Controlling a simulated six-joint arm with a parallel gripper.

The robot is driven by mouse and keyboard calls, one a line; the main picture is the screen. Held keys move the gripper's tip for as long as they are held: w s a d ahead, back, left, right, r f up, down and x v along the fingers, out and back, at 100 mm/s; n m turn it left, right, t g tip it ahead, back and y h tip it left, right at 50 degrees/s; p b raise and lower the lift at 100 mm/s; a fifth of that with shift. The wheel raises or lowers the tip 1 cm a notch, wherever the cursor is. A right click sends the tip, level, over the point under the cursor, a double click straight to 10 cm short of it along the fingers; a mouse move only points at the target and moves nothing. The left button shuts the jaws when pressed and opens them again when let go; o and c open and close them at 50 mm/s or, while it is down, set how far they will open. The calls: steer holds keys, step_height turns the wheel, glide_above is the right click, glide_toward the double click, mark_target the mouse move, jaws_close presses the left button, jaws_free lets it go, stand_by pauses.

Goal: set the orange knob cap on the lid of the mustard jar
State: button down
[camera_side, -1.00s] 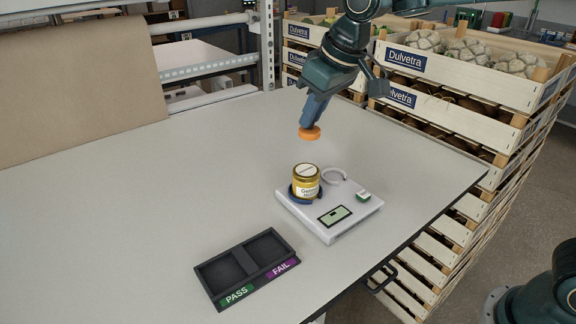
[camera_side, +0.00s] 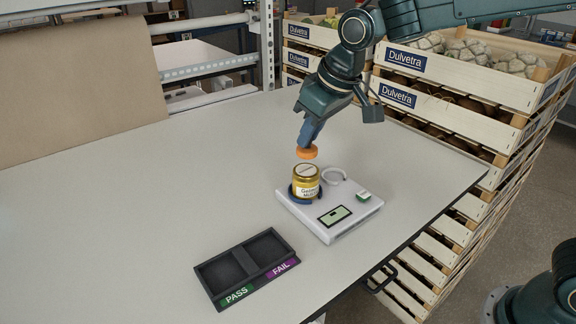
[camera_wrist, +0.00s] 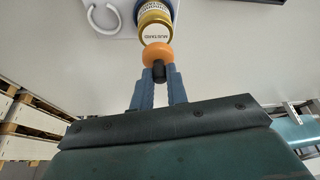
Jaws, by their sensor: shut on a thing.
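My gripper (camera_side: 307,144) is shut on the orange knob cap (camera_side: 307,152) and holds it a short way above the mustard jar (camera_side: 306,184). In the wrist view the orange cap (camera_wrist: 158,54) sits at the tips of my blue-grey fingers (camera_wrist: 159,76), which grip its dark stem. The jar has a pale lid (camera_side: 307,171) with a dark line across it. It stands upright in a blue ring on a white scale (camera_side: 345,228). In the wrist view the jar lid marked MUSTARD (camera_wrist: 156,33) lies just beyond the cap, which overlaps its near edge in the picture.
A white open ring (camera_side: 334,176) and a small green-and-white block (camera_side: 363,196) are on the scale. A black tray (camera_side: 256,272) marked PASS and FAIL lies in front, its two compartments empty. Wooden crates (camera_side: 440,77) stand past the table's right edge. The left of the table is clear.

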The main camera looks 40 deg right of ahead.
mark_target(311, 146)
steer(key=shift+f, duration=1.15)
steer(key=shift+f, duration=0.75)
stand_by(1.8)
steer(key=c, duration=1.3)
jaws_free()
steer(key=shift+r, duration=0.1)
steer(key=shift+r, duration=3.9)
